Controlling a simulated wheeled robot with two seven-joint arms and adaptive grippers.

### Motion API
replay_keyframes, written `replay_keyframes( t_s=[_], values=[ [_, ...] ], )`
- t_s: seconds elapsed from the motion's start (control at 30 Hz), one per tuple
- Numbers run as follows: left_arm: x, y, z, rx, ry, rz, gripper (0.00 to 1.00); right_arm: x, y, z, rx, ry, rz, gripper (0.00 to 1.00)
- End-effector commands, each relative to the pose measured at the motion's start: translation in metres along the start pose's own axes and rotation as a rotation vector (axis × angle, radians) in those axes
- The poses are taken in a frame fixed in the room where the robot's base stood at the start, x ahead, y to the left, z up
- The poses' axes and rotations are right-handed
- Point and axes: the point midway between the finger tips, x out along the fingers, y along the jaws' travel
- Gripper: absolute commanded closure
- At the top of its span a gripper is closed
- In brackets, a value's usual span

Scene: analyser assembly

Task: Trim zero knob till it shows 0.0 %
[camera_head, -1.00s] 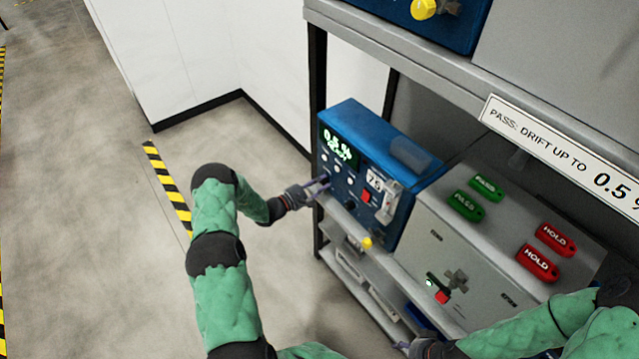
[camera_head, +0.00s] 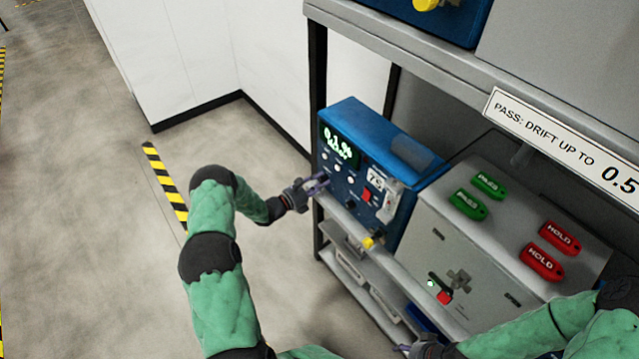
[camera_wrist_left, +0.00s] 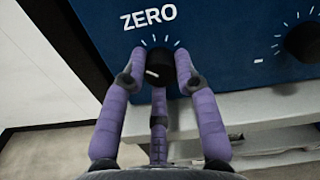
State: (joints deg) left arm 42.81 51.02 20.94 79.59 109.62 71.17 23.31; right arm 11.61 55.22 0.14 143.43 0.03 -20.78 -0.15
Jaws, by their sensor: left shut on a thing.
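The blue analyser (camera_head: 395,140) stands on the shelf. Its green display (camera_head: 338,146) appears to read 0.1 %, with a smaller line below that is too blurred to read. The black zero knob (camera_wrist_left: 156,68) sits under the word ZERO in the left wrist view, its white mark pointing to the lower left. My left gripper (camera_wrist_left: 158,76) is shut on this knob, one purple finger on each side. In the head view my left gripper (camera_head: 319,183) reaches the analyser's front left edge. My right gripper (camera_head: 404,348) is low at the bottom edge; its jaws are unclear.
A grey box (camera_head: 490,250) stands right of the analyser, with green PASS tags (camera_head: 468,204) and red HOLD tags (camera_head: 542,262) on top. Another dark knob (camera_wrist_left: 303,44) is right of the zero knob. An upper shelf (camera_head: 430,62) overhangs them.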

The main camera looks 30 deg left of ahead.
Motion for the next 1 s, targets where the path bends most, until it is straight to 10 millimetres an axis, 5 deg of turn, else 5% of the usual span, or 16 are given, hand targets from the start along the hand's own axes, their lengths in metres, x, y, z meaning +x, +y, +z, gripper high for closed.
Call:
replay_keyframes(
  t_s=[0.43, 1.0],
  values=[
    [0.0015, 0.0011, 0.0045, -0.256, -0.006, -0.003, 1.0, 0.0015, 0.0006, -0.0001, 0.0, 0.0, 0.0, 0.51],
    [0.0015, 0.0023, 0.006, -0.306, -0.008, -0.001, 1.0, 0.0017, 0.0006, 0.0, 0.0, 0.0, 0.0, 0.51]
  ],
)
